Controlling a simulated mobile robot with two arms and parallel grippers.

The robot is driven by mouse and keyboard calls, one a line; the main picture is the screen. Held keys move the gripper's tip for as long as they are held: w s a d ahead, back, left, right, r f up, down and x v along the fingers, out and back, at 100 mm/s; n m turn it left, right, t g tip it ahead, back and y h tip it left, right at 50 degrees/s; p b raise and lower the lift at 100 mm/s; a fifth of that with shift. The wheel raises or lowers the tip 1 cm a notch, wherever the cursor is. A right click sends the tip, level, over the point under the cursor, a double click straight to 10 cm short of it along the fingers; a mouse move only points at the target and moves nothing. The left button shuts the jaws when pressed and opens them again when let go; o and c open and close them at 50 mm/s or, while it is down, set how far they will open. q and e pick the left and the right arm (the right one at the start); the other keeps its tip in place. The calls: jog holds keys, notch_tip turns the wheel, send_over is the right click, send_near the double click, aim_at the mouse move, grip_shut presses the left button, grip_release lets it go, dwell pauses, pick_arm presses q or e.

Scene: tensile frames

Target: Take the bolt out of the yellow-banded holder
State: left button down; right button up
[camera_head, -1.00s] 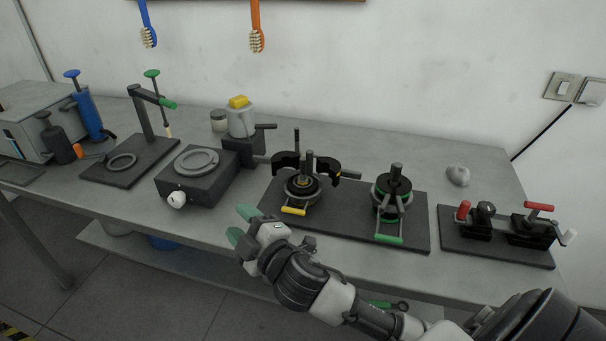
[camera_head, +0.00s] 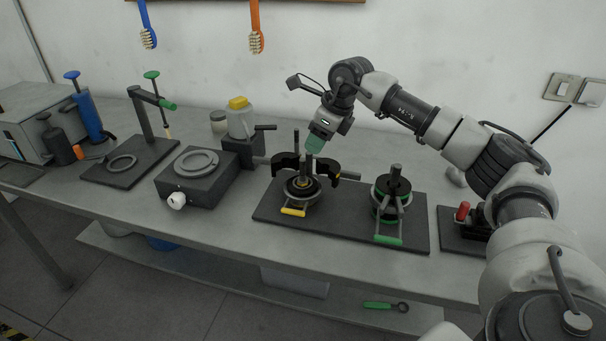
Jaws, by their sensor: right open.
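The yellow-banded holder (camera_head: 303,189) stands on a dark base plate at the middle of the bench, with a yellow handle (camera_head: 293,212) at its front. The bolt (camera_head: 308,166) stands upright in its centre. Dark curved arms reach out on both sides of it. My right gripper (camera_head: 315,144) points down just above and slightly right of the bolt's top, with green fingertips. It is open; the picture hides the gap between the fingers, and I cannot tell whether they touch the bolt. My left gripper is out of view.
A green-banded holder (camera_head: 391,199) stands on the same base plate (camera_head: 342,231) to the right. A thin upright rod (camera_head: 296,143) rises behind the yellow-banded holder. A grey block with a ring (camera_head: 197,162) and a yellow-capped bottle (camera_head: 240,120) stand to the left.

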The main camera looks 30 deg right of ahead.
aim_at(304, 160)
jog(key=x, duration=0.5)
jog(key=shift+w+a, duration=0.1)
jog(key=shift+p+x, duration=0.95)
jog(key=shift+x, duration=1.7)
jog(key=shift+w+a+r, duration=0.1)
jog(key=shift+a, duration=0.05)
jog(key=shift+c, duration=0.5)
grip_shut()
